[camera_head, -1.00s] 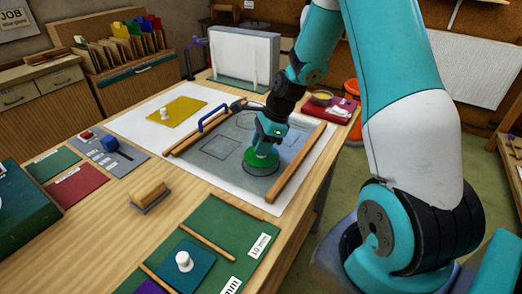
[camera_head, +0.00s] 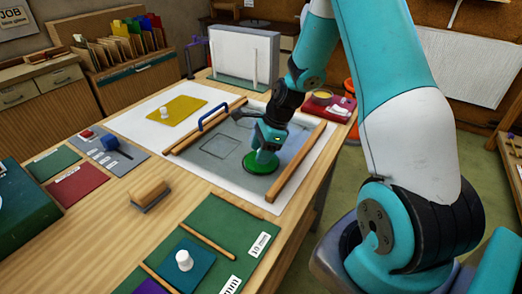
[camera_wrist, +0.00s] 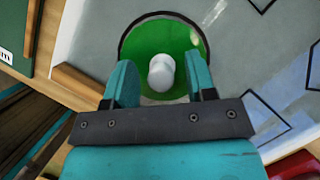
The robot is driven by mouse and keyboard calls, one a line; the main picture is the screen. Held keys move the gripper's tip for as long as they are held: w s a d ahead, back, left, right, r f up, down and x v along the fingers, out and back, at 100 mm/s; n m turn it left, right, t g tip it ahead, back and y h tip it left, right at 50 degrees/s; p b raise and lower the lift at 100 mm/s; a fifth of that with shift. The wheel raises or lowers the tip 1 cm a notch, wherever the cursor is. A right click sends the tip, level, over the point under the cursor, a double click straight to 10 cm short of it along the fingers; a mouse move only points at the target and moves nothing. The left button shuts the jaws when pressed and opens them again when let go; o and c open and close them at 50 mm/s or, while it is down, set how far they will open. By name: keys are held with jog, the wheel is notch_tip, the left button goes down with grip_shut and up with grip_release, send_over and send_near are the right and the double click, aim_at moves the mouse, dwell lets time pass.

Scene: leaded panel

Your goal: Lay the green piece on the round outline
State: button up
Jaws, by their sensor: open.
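The green piece (camera_head: 261,165) is a round disc lying on the grey panel area. In the wrist view the green piece (camera_wrist: 185,38) has a white knob (camera_wrist: 161,72) at its middle. The dark round outline (camera_wrist: 121,40) shows as a thin arc along the disc's far and side edges; its near part is hidden by my gripper. My gripper (camera_wrist: 161,78) is open, one finger on each side of the knob, with gaps showing. In the head view my gripper (camera_head: 267,149) is right above the disc.
Empty angular outlines (camera_head: 220,146) lie beside the disc. A yellow piece (camera_head: 180,108) lies on white paper at left. A wooden block (camera_head: 150,195) sits in front.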

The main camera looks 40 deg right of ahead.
jog(key=b+v, duration=0.1)
jog(key=v, duration=1.1)
jog(key=s+a+r+n+g, duration=0.1)
jog(key=s+a+r+n, duration=0.3)
jog(key=a+n, duration=0.45)
jog(key=s+a+r+n, duration=0.3)
jog(key=s+a+n, duration=0.1)
jog(key=a+n, duration=0.5)
jog(key=s+a+r+n, duration=0.2)
jog(key=s+a+n, duration=0.7)
jog(key=s+n, duration=0.3)
jog(key=shift+s+n+g, duration=0.25)
jog(key=shift+n+g, duration=0.1)
jog(key=shift+g, duration=0.05)
